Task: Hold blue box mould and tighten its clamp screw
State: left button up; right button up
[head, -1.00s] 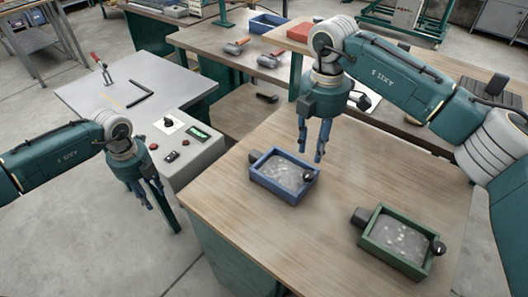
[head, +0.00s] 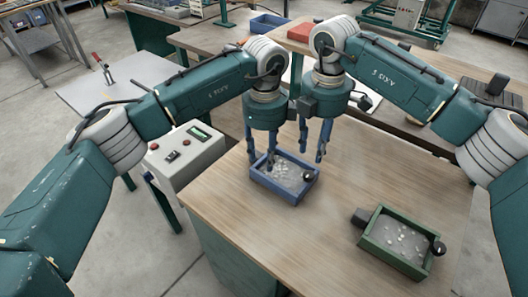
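The blue box mould (head: 287,192) sits on the wooden table, an open tray with a grey, speckled inside. Its black clamp screw knob (head: 308,175) is at its right corner. My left gripper (head: 262,165) points down at the mould's left rear side, its fingers apart; one finger overlaps the mould's rim, and I cannot tell whether it touches. The black block seen earlier on that side is hidden behind this gripper. My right gripper (head: 322,157) hangs open and empty above and behind the mould's right rear corner, apart from the knob.
A green box mould (head: 371,243) with a black knob (head: 438,248) and a black block (head: 361,217) stands at the right of the wooden table (head: 300,250). A grey control box (head: 185,155) is to the left. The table's front is clear.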

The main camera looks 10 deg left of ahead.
aim_at(265, 178)
pick_arm(q)
notch_tip(265, 178, down, 11)
jog(key=shift+r, duration=0.2)
dwell(0.3)
